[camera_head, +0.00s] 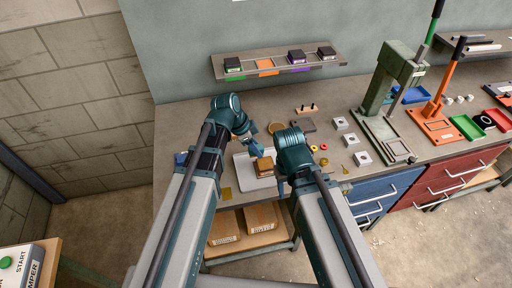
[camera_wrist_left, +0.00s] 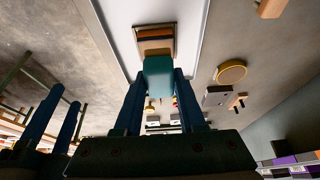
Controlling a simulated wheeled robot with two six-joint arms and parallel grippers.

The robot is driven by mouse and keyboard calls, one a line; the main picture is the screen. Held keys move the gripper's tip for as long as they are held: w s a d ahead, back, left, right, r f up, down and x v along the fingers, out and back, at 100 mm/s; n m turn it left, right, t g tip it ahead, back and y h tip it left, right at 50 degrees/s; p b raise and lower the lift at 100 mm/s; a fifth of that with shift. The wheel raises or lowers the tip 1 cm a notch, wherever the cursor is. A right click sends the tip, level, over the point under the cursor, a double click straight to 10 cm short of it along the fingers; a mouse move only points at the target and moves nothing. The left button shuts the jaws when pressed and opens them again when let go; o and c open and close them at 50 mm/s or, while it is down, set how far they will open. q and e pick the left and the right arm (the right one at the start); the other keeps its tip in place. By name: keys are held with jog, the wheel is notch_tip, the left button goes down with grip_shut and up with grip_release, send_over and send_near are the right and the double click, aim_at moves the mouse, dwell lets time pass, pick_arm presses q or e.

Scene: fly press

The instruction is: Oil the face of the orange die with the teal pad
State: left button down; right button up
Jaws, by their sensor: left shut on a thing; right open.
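The orange die (camera_head: 264,166), a small block with a brown top and an orange band, sits on a white tray (camera_head: 242,178) in the head view. It also shows at the top of the left wrist view (camera_wrist_left: 155,40). My left gripper (camera_head: 255,149) is beside and just above the die. It is shut on the teal pad (camera_wrist_left: 159,78), which overlaps the die's near edge in the left wrist view; I cannot tell if they touch. My right gripper (camera_head: 282,182) is open and empty, just right of the die. Its blue fingers also show in the left wrist view (camera_wrist_left: 54,122).
A round golden-brown dish (camera_head: 277,127) and a dark square plate (camera_head: 302,125) lie behind the tray. Several pale blocks (camera_head: 350,139) stand to the right, before the green press (camera_head: 388,90). A wall shelf (camera_head: 310,65) holds several dark dies and an empty orange spot.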

pick_arm(q)
notch_tip(320, 180, up, 3)
jog(key=p, duration=0.3)
jog(key=shift+r, duration=0.1)
dwell(0.4)
